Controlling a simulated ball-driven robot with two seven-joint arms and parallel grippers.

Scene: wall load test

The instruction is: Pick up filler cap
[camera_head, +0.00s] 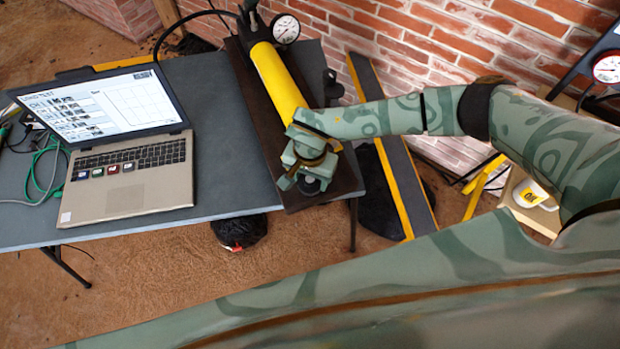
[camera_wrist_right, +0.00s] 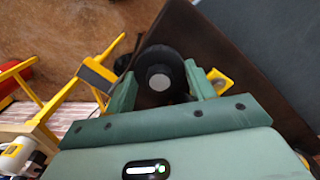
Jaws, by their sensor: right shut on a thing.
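The filler cap (camera_wrist_right: 159,66) is a round black cap with a pale grey centre. In the right wrist view it sits between the two green fingers of my right gripper (camera_wrist_right: 160,82), which is shut on it. In the head view my right gripper (camera_head: 302,183) points down over the near end of the yellow cylinder (camera_head: 276,80) on its dark base board (camera_head: 238,75). The cap (camera_head: 311,186) is mostly hidden by the gripper there. I cannot tell whether the cap is clear of the board. My left gripper is not in view.
An open laptop (camera_head: 130,196) stands on the grey table (camera_head: 215,150), left of the board. A pressure gauge (camera_head: 286,29) is at the cylinder's far end. A brick wall (camera_head: 430,50) rises behind. A yellow-edged plank (camera_head: 395,165) and a white mug (camera_head: 530,193) are to the right.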

